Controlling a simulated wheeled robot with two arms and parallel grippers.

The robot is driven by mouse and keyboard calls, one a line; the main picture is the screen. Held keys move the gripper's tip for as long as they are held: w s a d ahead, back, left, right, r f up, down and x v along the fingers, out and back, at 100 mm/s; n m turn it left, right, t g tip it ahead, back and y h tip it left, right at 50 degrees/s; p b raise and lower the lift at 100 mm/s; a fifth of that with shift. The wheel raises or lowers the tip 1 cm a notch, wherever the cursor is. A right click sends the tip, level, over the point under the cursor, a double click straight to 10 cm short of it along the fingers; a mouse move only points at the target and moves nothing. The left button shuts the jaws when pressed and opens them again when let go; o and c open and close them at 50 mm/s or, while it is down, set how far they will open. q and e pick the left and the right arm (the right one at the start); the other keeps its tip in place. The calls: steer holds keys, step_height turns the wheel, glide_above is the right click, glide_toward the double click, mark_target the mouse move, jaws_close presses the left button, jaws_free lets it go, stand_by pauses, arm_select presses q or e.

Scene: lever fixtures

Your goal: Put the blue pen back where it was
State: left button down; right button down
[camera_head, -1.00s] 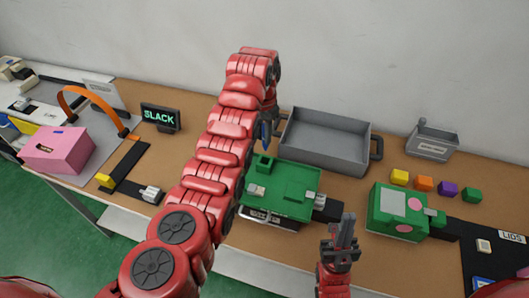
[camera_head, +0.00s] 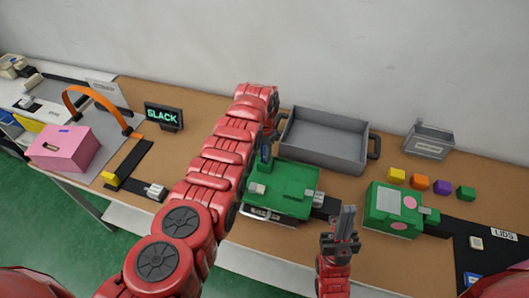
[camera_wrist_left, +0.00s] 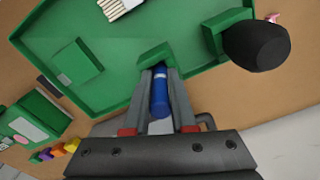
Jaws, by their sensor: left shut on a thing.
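The blue pen (camera_wrist_left: 160,93) is held between the fingers of my left gripper (camera_wrist_left: 160,88) in the left wrist view. The pen's far end is at the small green holder (camera_wrist_left: 155,54) on the rim of the green tray (camera_wrist_left: 105,90). I cannot tell how deep its tip sits. In the head view the pen (camera_head: 265,153) stands nearly upright at the holder on the green tray (camera_head: 290,185), and my left arm hides much of this gripper. My right gripper (camera_head: 344,222) is over the table's front edge, apart from the tray; its finger gap is unclear.
A grey bin (camera_head: 325,140) stands behind the tray. A green box with pink discs (camera_head: 392,208) and several coloured cubes (camera_head: 420,182) are to the right. A dark rounded thing (camera_wrist_left: 257,45) is near the holder.

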arm_select(q)
steer(key=shift+f, duration=0.2)
steer(key=c, duration=0.7)
jaws_free()
steer(key=shift+r, duration=0.1)
steer(key=shift+c, duration=0.2)
steer(key=shift+r, duration=0.1)
steer(key=shift+r, duration=0.1)
step_height(320, 180, up, 7)
steer(key=b, duration=0.3)
steer(key=shift+r, duration=0.15)
step_height(320, 180, up, 2)
steer(key=shift+r, duration=0.1)
steer(key=shift+s+r+p, duration=0.1)
steer(key=shift+r+p, duration=0.7)
steer(key=shift+p, duration=0.05)
steer(key=shift+s+a+r, duration=0.1)
steer(key=shift+r, duration=0.35)
steer(key=shift+f, duration=0.1)
